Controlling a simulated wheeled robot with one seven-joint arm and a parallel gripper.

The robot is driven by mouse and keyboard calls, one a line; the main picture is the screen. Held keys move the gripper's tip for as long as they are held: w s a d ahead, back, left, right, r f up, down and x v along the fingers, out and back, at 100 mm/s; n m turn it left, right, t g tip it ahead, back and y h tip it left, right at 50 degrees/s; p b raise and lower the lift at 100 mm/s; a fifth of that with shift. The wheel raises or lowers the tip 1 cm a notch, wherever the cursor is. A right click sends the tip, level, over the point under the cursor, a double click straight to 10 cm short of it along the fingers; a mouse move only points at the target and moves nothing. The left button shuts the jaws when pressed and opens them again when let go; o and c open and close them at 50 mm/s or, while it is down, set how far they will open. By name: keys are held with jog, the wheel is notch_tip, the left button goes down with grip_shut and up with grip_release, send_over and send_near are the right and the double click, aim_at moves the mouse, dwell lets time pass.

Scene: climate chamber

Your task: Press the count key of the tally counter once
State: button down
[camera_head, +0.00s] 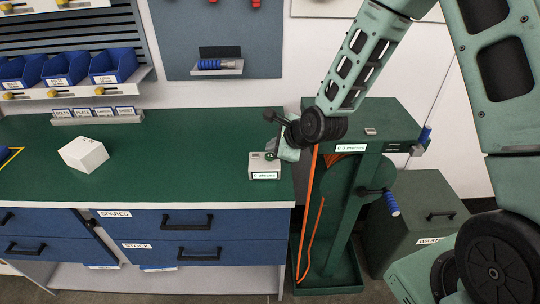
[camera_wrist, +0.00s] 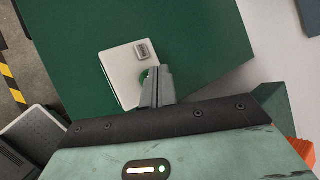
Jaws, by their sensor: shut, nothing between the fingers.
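The tally counter (camera_head: 258,167) is a small white box near the right end of the green worktop. Its front label reads "0 pieces". In the wrist view its white top (camera_wrist: 117,72) shows a small grey part (camera_wrist: 142,50) near one edge and a round green key (camera_wrist: 145,76), partly hidden by my fingers. My gripper (camera_head: 273,153) is shut and empty, with its fingertips at the counter's top over the green key. They also show in the wrist view (camera_wrist: 155,74). I cannot tell whether the tips touch the key.
A white box (camera_head: 83,155) lies on the worktop (camera_head: 190,150) at the left, with free room between it and the counter. A green stand (camera_head: 385,125) labelled "0.0 metres", with an orange strip, stands close on the right. Blue drawers (camera_head: 185,222) are below the worktop.

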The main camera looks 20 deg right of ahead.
jog(key=shift+f, duration=0.15)
jog(key=shift+f+b, duration=0.3)
jog(key=shift+f+b, duration=0.3)
jog(key=shift+f, duration=0.15)
dwell(0.6)
jog(key=shift+r, duration=0.15)
jog(key=shift+r+p, duration=0.75)
notch_tip(320, 180, up, 5)
jog(key=p, duration=0.4)
dwell(0.9)
